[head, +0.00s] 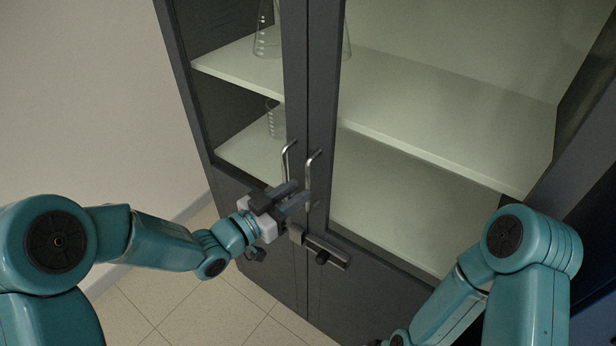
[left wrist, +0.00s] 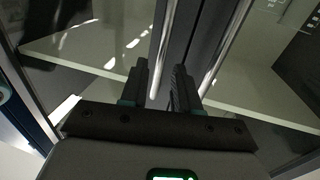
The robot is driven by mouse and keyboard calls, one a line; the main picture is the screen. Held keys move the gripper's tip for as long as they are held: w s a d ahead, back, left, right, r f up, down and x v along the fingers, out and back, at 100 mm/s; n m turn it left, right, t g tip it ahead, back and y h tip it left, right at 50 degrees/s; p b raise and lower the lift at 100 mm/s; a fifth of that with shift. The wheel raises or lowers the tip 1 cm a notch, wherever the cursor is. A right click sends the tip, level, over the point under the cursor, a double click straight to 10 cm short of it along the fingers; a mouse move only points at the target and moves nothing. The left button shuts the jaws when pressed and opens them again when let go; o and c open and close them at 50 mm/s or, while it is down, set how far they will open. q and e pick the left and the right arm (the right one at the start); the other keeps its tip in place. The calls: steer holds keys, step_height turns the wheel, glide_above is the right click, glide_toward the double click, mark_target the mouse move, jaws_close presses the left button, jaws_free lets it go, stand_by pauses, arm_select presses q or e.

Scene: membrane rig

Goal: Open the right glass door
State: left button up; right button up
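The right glass door (head: 440,195) of the dark grey cabinet is shut, its frame flush beside the left door. Its upright metal handle (head: 312,167) stands near the centre seam. My left gripper (head: 301,192) is at the lower part of this handle. In the left wrist view, which seems turned over, the two dark fingers (left wrist: 160,85) are apart, with a metal bar (left wrist: 163,45), apparently the right handle, between them. I cannot see contact. The left door's handle (head: 289,158) is close by.
A latch with a dark knob (head: 322,256) sits below the handles. Behind the left door (head: 246,110) stand glass flasks (head: 266,38) on shelves. The right compartment's shelf (head: 440,135) looks mostly empty. Tiled floor (head: 190,305) is clear at the left.

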mark_target(308, 209)
arm_select(q)
steer(key=shift+p+x, duration=0.45)
steer(key=shift+x, duration=1.75)
jaws_close()
steer(key=shift+s+f, duration=0.1)
